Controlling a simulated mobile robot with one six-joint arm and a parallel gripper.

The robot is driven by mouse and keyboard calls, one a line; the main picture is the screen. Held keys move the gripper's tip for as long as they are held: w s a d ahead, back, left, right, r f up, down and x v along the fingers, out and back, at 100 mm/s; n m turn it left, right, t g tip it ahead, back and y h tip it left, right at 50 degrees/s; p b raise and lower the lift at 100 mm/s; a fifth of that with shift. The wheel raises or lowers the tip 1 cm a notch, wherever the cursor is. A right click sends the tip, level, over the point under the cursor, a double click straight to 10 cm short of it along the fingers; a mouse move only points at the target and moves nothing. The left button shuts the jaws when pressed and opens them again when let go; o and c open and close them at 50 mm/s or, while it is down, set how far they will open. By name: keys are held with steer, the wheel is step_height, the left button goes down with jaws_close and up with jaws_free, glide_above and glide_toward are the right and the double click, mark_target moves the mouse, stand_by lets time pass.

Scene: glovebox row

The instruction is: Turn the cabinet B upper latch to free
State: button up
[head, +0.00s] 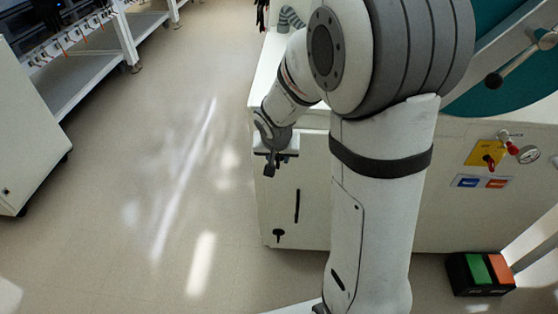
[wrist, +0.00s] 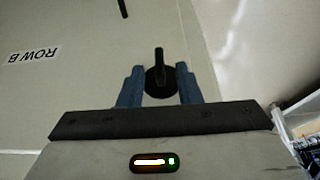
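In the wrist view a black latch (wrist: 158,80) with a round base and a narrow lever sits on the pale cabinet face (wrist: 80,90). The lever points towards the top of that picture. My gripper (wrist: 159,72) is open, with one blue-grey finger on each side of the latch. Gaps show between the fingers and the lever, so it is not gripped. In the head view my gripper (head: 275,165) is at the upper left of the cabinet front (head: 318,190) and hides the upper latch. A lower black latch (head: 278,235) shows below it.
A black vertical handle (head: 297,206) is on the cabinet front. Upside-down "ROW B" lettering (wrist: 33,55) shows in the wrist view. Open floor (head: 160,200) lies left of the cabinet.

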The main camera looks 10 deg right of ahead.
steer(key=shift+x, duration=0.75)
steer(key=shift+c, duration=0.5)
